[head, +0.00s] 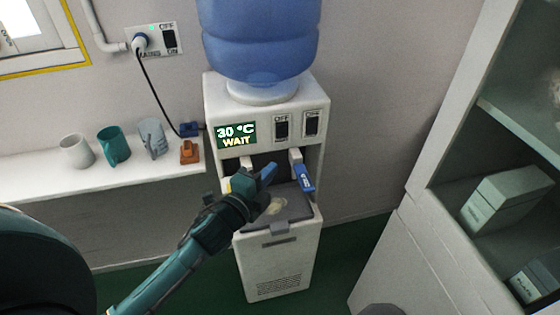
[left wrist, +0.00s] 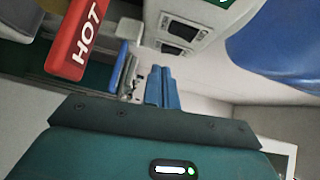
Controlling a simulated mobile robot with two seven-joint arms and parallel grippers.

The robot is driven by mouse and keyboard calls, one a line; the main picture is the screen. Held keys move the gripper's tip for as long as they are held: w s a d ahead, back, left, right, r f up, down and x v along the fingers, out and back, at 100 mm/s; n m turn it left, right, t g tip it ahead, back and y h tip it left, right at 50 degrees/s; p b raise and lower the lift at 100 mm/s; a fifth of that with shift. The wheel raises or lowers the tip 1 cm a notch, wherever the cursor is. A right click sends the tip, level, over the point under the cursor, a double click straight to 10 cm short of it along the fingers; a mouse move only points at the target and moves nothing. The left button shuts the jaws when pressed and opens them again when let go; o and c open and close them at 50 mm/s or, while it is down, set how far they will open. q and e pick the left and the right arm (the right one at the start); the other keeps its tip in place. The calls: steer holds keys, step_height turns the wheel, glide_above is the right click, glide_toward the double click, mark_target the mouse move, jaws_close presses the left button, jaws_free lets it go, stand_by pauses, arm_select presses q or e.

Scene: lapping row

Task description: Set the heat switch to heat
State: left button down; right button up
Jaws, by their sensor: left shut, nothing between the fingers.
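A white water dispenser (head: 278,275) stands against the wall with a blue bottle (head: 260,45) on top. Its display (head: 236,134) reads 30 °C WAIT. Two dark rocker switches sit right of the display: a left one (head: 281,129) with OFF above it, and a right one (head: 312,125). The lower labels are too small to read surely. Both also show in the left wrist view, one at its upper middle (left wrist: 186,30). My left gripper (head: 268,172) is shut and empty, in front of the tap bay below the switches. Its blue fingers (left wrist: 162,88) show in the wrist view.
A red HOT lever (left wrist: 80,38) is close by in the wrist view. A blue tap lever (head: 305,176) hangs right of my gripper. Several mugs (head: 114,146) stand on the left shelf (head: 100,180). A wall mains switch (head: 168,40) has a cord plugged beside it. A cabinet (head: 440,190) is right.

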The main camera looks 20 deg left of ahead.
arm_select(q)
steer(key=shift+f+v, duration=0.2)
steer(key=shift+v, duration=1.75)
